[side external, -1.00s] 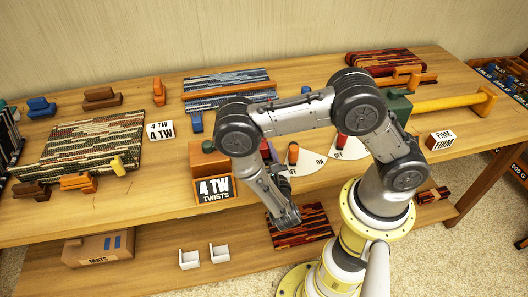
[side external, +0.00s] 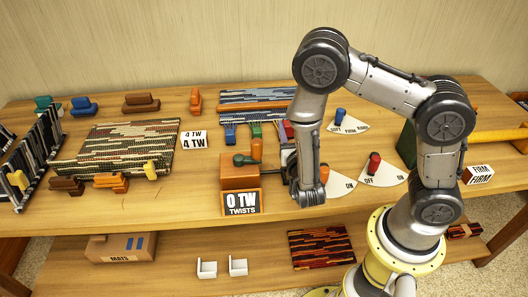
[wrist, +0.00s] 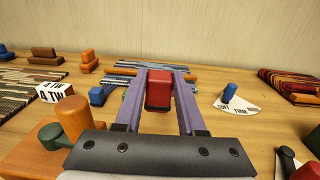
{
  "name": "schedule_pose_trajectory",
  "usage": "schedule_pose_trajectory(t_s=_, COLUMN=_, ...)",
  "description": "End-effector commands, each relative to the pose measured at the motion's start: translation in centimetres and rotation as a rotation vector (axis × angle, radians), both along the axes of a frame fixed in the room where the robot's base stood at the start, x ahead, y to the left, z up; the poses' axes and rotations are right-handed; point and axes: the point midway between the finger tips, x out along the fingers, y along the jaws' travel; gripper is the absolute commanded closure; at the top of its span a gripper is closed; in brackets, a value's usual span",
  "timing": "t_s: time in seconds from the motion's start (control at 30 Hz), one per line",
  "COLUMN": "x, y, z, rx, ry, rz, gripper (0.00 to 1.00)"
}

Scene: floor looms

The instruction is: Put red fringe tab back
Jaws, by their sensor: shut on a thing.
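The red fringe tab (wrist: 158,90) is between the two purple fingers of my gripper (wrist: 160,85) in the wrist view, and the gripper is shut on it. In the side view the red tab (side external: 289,129) shows near the front right corner of the blue-grey striped mat (side external: 240,97), partly hidden by my arm. The mat also shows behind the fingers in the wrist view (wrist: 124,69). Blue and green tabs (side external: 256,130) lie along the mat's front edge. I cannot tell whether the red tab touches the mat.
Dial plates with a blue knob (side external: 340,117) and a red knob (side external: 374,163) are on the right. A cream-green mat (side external: 120,147) lies at left.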

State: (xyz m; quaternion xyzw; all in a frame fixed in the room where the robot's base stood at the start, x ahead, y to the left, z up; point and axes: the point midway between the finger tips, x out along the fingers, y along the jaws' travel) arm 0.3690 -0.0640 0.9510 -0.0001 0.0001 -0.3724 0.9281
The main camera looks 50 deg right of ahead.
Motion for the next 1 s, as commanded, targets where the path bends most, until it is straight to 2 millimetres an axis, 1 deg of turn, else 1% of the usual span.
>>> schedule_pose_trajectory(t_s=0.03, x=1.3, y=0.0, z=0.9, rx=0.003, ry=-0.007, rz=0.033, gripper=1.00)
schedule_pose_trajectory(t_s=0.1, x=3.0, y=0.5, z=2.0, rx=0.003, ry=-0.010, rz=0.098, gripper=1.00)
schedule_pose_trajectory(t_s=0.2, x=5.2, y=1.6, z=3.5, rx=0.000, ry=-0.008, rz=0.199, gripper=1.00)
schedule_pose_trajectory(t_s=0.3, x=6.8, y=3.0, z=4.6, rx=0.000, ry=-0.006, rz=0.296, gripper=1.00)
schedule_pose_trajectory(t_s=0.37, x=7.5, y=4.0, z=5.0, rx=-0.002, ry=-0.005, rz=0.348, gripper=1.00)
schedule_pose_trajectory(t_s=0.4, x=7.8, y=4.6, z=5.1, rx=-0.002, ry=-0.002, rz=0.381, gripper=1.00)
schedule_pose_trajectory(t_s=0.5, x=8.3, y=5.8, z=5.0, rx=-0.002, ry=0.001, rz=0.437, gripper=1.00)
schedule_pose_trajectory(t_s=0.6, x=8.3, y=5.9, z=5.0, rx=-0.001, ry=0.000, rz=0.442, gripper=1.00)
schedule_pose_trajectory(t_s=0.67, x=8.1, y=5.4, z=4.9, rx=-0.001, ry=0.000, rz=0.415, gripper=1.00)
schedule_pose_trajectory(t_s=0.77, x=6.8, y=3.2, z=4.4, rx=-0.001, ry=0.003, rz=0.315, gripper=1.00)
schedule_pose_trajectory(t_s=0.87, x=4.4, y=0.1, z=3.7, rx=-0.002, ry=0.004, rz=0.169, gripper=1.00)
schedule_pose_trajectory(t_s=0.9, x=3.3, y=-1.2, z=3.4, rx=-0.003, ry=0.004, rz=0.105, gripper=1.00)
schedule_pose_trajectory(t_s=0.97, x=1.4, y=-3.0, z=3.0, rx=-0.004, ry=0.004, rz=0.009, gripper=1.00)
schedule_pose_trajectory(t_s=1.0, x=0.0, y=-4.2, z=2.8, rx=-0.002, ry=0.003, rz=-0.052, gripper=1.00)
